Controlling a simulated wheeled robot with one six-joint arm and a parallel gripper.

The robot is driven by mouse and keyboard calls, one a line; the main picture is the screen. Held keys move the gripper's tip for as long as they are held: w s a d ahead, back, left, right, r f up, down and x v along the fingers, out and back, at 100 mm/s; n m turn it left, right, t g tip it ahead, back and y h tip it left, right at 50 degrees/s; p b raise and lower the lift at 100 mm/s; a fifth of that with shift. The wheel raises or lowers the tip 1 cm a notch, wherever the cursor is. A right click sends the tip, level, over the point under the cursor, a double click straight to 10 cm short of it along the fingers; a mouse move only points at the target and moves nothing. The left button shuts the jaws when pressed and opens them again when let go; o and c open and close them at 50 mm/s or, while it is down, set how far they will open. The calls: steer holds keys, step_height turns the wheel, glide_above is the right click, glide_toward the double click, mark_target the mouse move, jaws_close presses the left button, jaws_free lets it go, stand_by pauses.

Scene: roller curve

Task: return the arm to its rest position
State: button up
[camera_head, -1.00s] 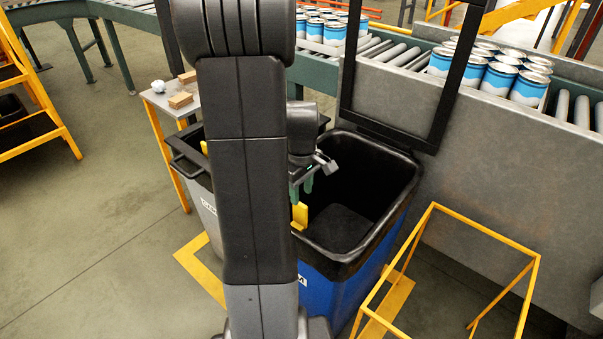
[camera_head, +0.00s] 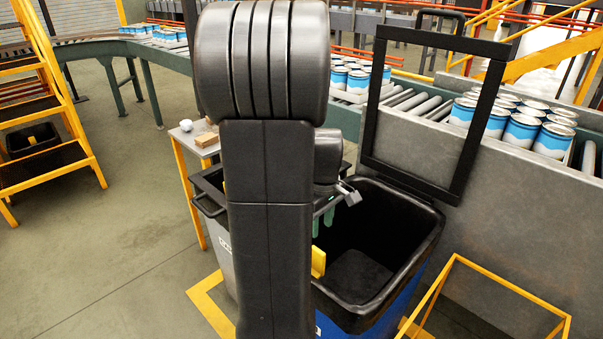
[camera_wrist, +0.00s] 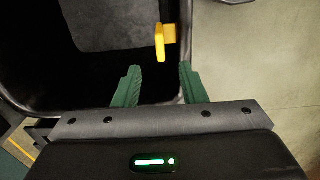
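My gripper (camera_wrist: 158,82) shows in the wrist view with its two green fingers apart and nothing between them. In the head view my gripper (camera_head: 325,218) is partly hidden behind my arm, above the near left side of the open blue bin (camera_head: 428,228). The bin's inside is black and looks empty where I can see it. A yellow tab (camera_head: 318,262) is on the bin's rim just below the fingers; it also shows in the wrist view (camera_wrist: 160,42), ahead of the fingertips.
A second, grey bin (camera_head: 209,205) stands left of the blue one, mostly hidden by my arm. A small table (camera_head: 186,137) holds brown boxes. A black frame (camera_head: 465,160) stands up behind the blue bin. A roller conveyor (camera_head: 412,103) carries cans. A yellow rail frame (camera_head: 500,285) is at right.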

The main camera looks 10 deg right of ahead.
step_height(320, 180, down, 13)
steer(key=shift+f+b, duration=0.1)
steer(key=shift+b, duration=0.5)
steer(key=shift+r+p, duration=0.7)
steer(key=shift+r, duration=0.3)
